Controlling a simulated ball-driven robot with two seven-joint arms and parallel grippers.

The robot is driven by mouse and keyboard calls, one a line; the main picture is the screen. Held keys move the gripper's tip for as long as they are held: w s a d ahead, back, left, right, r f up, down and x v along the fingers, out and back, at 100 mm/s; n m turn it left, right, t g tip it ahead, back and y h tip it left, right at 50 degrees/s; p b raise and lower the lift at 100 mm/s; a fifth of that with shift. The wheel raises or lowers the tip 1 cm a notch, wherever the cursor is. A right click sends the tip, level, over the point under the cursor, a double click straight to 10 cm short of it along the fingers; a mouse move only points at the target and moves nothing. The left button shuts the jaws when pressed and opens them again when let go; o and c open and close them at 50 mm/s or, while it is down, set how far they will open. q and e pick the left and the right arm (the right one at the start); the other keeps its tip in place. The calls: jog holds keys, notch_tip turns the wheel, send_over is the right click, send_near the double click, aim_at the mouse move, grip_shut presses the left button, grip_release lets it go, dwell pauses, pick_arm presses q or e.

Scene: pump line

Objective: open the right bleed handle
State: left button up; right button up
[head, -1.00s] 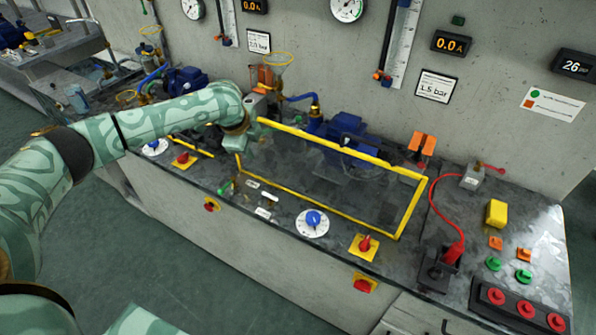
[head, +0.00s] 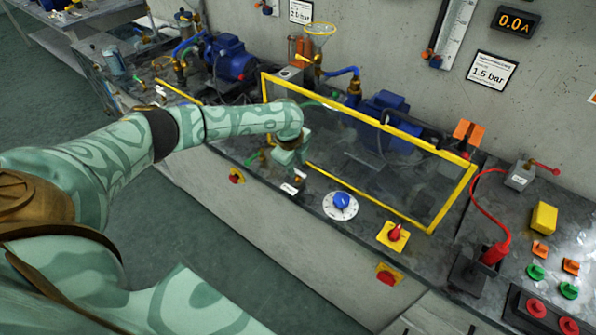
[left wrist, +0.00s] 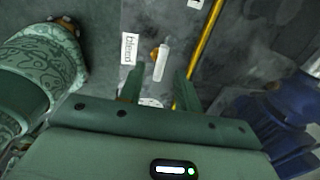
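The right bleed handle (left wrist: 161,62) is a pale lever with a brass end, lying on the dark bench top in the left wrist view. A white "bleed" label (left wrist: 129,48) lies beside it, nearer the bench's front edge; the label also shows in the head view (head: 290,189). My left gripper (head: 294,166) is low over the bench, left of the white dial, and largely covers the handle in the head view. Its fingers (left wrist: 160,78) are apart, with the near end of the handle appearing between their tips; contact cannot be told. My right gripper is out of view.
A yellow-edged clear guard (head: 375,175) stands behind the gripper, its yellow bar close by. The blue-knobbed dial (head: 340,205) and a red switch on a yellow plate (head: 394,236) lie to the right. A green-handled valve (head: 256,157) is just left.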

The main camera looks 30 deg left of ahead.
aim_at(298, 172)
pick_arm(q)
jog(key=shift+w+f+b, duration=0.25)
jog(key=shift+f+b, duration=0.05)
jog(key=shift+f, duration=0.75)
jog(key=shift+c, duration=0.2)
grip_shut()
